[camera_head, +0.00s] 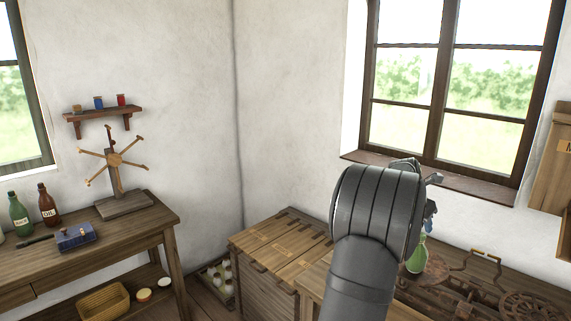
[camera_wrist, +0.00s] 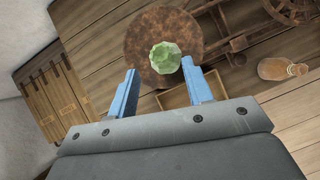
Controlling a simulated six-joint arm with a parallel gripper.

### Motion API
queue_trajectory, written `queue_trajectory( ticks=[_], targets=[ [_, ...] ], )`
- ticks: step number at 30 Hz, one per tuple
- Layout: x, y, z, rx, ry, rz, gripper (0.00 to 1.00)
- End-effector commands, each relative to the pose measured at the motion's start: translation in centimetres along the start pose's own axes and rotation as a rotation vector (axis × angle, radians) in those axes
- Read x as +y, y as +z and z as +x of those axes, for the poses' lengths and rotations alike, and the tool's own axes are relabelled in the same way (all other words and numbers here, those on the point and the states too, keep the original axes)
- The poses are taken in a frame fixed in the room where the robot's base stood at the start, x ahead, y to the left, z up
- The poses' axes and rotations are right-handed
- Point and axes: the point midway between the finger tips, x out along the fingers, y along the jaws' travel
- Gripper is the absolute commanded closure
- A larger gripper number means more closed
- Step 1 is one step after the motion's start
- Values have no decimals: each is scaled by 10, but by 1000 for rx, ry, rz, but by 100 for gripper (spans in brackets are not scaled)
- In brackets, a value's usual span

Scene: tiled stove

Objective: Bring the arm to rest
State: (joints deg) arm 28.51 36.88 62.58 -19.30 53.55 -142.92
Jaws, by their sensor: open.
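My gripper (camera_wrist: 158,68) is open, with its two blue fingers spread apart in the wrist view. No object is held between them. A green glass-like object (camera_wrist: 165,58) appears beyond and between the fingertips, on a round rusty-brown disc (camera_wrist: 140,33); I cannot tell its distance from the fingers. In the head view my grey arm rises from the bottom, right of centre, and hides most of the gripper (camera_head: 431,205); only bits of blue show at its right. A green bottle (camera_head: 416,258) stands partly behind the arm.
The right-hand workbench (camera_head: 487,275) carries dark spoked wheels and metal parts. Slatted wooden crates (camera_head: 277,243) stand left of the arm. A brown bottle (camera_wrist: 282,69) lies at right in the wrist view. A left table (camera_head: 100,240) holds bottles. Open air lies left of the arm.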

Motion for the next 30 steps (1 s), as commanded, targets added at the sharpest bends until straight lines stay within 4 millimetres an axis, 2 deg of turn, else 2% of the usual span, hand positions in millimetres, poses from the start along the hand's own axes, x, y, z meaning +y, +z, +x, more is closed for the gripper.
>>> queue_trajectory(
  ticks=[1,14,21,30],
  targets=[
    [-1,0,12,2,-2,0,54],
    [-1,0,98,0,-1,1,54],
    [-2,26,57,-6,2,3,54],
    [-57,36,28,-4,0,4,54]
  ],
)
